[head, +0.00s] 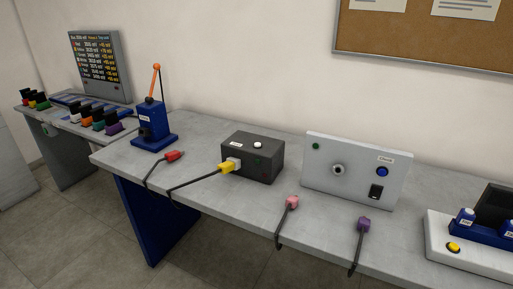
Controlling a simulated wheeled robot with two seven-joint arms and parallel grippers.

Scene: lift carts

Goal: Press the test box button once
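A dark grey box (267,165) stands on the grey bench, with a round white button (258,145) on its top. A small label beside the button is too small to read. A yellow plug (229,166) on a black cable sits at the box's left face. Small dark red and green lamps show on its front. To its right stands a light grey panel box (342,184) with a blue round button (382,172), a black rocker switch (376,192), a round socket and a green lamp. I cannot read which box is labelled test. Neither gripper is in view.
Red (173,155), pink (292,201) and purple (363,224) plugs on cables lie along the bench's front edge. A blue lever press (153,125) stands at left, a white unit (466,254) at right. Bench space (235,203) before the dark box is clear.

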